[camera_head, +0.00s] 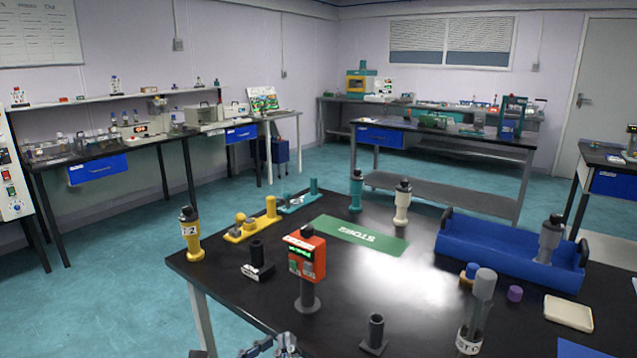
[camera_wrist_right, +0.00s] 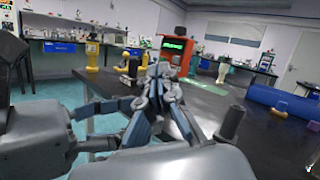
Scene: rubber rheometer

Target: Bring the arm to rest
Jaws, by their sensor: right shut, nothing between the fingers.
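My right gripper (camera_head: 272,346) shows at the bottom edge of the head view, just in front of the near edge of the black table (camera_head: 390,262); only its tip end is in the picture. In the right wrist view the same gripper (camera_wrist_right: 158,75) points forward, its fingers together and empty. It appears apart from the things on the table. The orange device (camera_head: 306,256) with a green display stands beyond it, and also shows behind the fingers in the wrist view (camera_wrist_right: 178,46). My left gripper is in neither view.
On the table stand a yellow cylinder (camera_head: 191,235), a dark holder (camera_head: 257,262), a dark post (camera_head: 375,336), a grey-topped cylinder (camera_head: 478,312), a blue tray (camera_head: 480,253) and a cream dish (camera_head: 568,313). A green mat (camera_head: 359,235) lies flat. Teal floor (camera_head: 110,300) is clear at left.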

